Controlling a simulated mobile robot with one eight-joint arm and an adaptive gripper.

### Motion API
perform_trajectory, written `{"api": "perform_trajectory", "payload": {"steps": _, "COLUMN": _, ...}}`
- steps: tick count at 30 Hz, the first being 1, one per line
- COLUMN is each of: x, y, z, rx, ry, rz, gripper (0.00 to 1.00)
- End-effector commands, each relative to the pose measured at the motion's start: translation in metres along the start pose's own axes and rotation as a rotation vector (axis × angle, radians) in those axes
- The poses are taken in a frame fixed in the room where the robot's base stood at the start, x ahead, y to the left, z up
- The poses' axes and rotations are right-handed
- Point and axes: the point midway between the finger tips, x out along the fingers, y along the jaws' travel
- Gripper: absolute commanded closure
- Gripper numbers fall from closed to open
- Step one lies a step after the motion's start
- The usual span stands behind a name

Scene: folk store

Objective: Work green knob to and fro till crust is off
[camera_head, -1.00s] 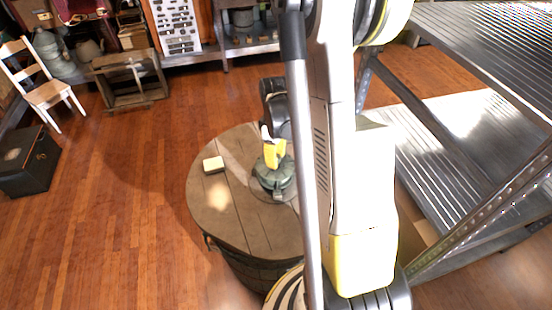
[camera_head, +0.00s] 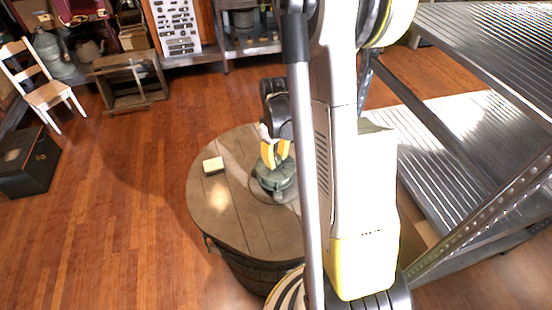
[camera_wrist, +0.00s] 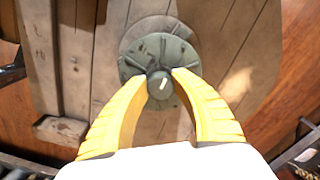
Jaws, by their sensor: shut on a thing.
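A round grey-green fixture (camera_head: 270,184) sits on the barrel's wooden top, beside my arm. In the wrist view it is a flanged disc (camera_wrist: 136,52) with a small dark green-grey knob (camera_wrist: 161,88) at its middle, marked with a short pale line. My gripper (camera_wrist: 161,77) has its two yellow fingertips closed on opposite sides of the knob. In the head view my gripper (camera_head: 275,164) points down at the fixture and hides the knob. I cannot make out any crust clearly.
A metal shelf rack (camera_head: 450,130) stands close on the right. A dark chest (camera_head: 28,165) and a white chair (camera_head: 48,92) stand far left. Wooden floor between is clear.

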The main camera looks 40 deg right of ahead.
Motion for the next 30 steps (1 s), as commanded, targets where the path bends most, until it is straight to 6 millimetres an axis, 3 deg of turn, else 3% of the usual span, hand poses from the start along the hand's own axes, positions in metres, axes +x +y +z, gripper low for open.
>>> {"api": "perform_trajectory", "payload": {"steps": 2, "x": 0.000, "y": 0.000, "z": 0.001, "rx": 0.000, "ry": -0.001, "rz": -0.001, "gripper": 1.00}}
{"api": "perform_trajectory", "payload": {"steps": 3, "x": 0.000, "y": 0.000, "z": 0.001, "rx": 0.000, "ry": -0.001, "rz": -0.001, "gripper": 0.61}}
{"api": "perform_trajectory", "payload": {"steps": 5, "x": 0.000, "y": 0.000, "z": 0.001, "rx": 0.000, "ry": -0.001, "rz": -0.001, "gripper": 0.46}}
{"api": "perform_trajectory", "payload": {"steps": 17, "x": -0.008, "y": 0.000, "z": 0.000, "rx": -0.001, "ry": 0.000, "rz": 0.000, "gripper": 0.46}}
{"api": "perform_trajectory", "payload": {"steps": 30, "x": -0.097, "y": 0.000, "z": 0.001, "rx": -0.001, "ry": -0.001, "rz": 0.000, "gripper": 0.46}}
